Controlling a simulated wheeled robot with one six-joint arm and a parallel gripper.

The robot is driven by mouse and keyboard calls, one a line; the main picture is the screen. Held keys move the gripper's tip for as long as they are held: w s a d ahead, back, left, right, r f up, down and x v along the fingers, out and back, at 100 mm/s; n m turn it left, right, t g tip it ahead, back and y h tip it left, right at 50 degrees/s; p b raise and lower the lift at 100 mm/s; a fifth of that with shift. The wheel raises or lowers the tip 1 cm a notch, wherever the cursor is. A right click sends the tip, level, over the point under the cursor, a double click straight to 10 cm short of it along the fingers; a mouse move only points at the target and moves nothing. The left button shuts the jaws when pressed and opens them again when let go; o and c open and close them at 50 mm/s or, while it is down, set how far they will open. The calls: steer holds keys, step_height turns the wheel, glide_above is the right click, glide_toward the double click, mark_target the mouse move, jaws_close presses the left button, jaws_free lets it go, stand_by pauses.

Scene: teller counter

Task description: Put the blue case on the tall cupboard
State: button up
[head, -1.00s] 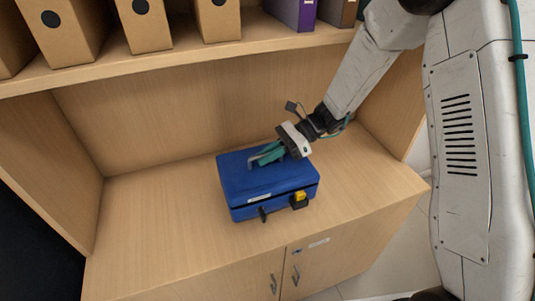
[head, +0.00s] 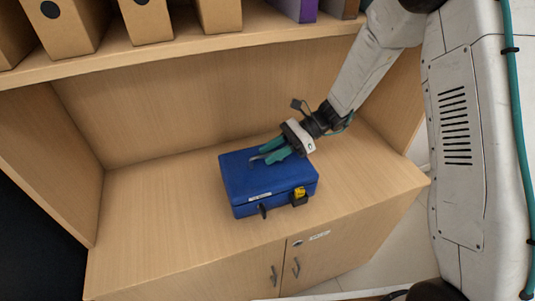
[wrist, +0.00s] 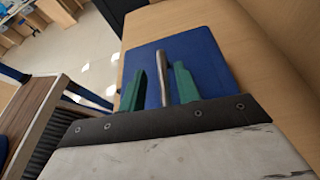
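The blue case (head: 270,181) lies flat on the wooden cupboard top (head: 150,221), below a shelf. It has a metal handle (wrist: 163,76) on its lid, a white label and a yellow-and-black latch or lock at its front. My gripper (head: 268,154) is over the lid from the right. In the wrist view, its green fingers (wrist: 160,84) stand apart, one on each side of the handle, with a visible gap to it. The case also shows in the wrist view (wrist: 205,60) beyond the fingers.
A shelf (head: 170,52) above the cupboard top holds cardboard binders (head: 146,24) and a purple one (head: 296,8). Side panels bound the niche left and right. The cupboard top is clear left of the case. Doors with handles (head: 274,275) are below its front edge.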

steer(key=v, duration=1)
steer(key=shift+w+d+r, duration=0.1)
steer(key=shift+d+r, duration=0.05)
steer(key=shift+d, duration=0.15)
steer(key=s, duration=0.1)
steer(key=s+f+n+h, duration=0.1)
steer(key=s+d+n+g, duration=0.1)
steer(key=shift+s+d+f+h, duration=0.1)
steer(key=shift+s+f+h, duration=0.05)
steer(key=shift+f+h, duration=0.2)
steer(key=shift+s+d+r+n+g+h, duration=0.15)
steer(key=shift+s+d+r+n+h, duration=0.1)
steer(key=shift+s+n, duration=0.3)
steer(key=shift+s+d+r+n+g+h, duration=0.2)
steer(key=shift+s+n, duration=0.25)
steer(key=shift+s, duration=0.15)
steer(key=s+d+r+n+t+h, duration=0.2)
steer(key=s+d+r+n+h, duration=0.1)
steer(key=s, duration=0.5)
steer(key=s+d+r+n+t+h, duration=0.2)
steer(key=s+d+r+n+h, duration=0.1)
steer(key=s+r, duration=0.5)
steer(key=s+d+r+n+t+h, duration=0.3)
steer(key=s+d+r+n+h, duration=0.1)
steer(key=s, duration=0.4)
steer(key=shift+r+n, duration=0.8)
steer(key=shift+r, duration=0.05)
steer(key=shift+s, duration=0.15)
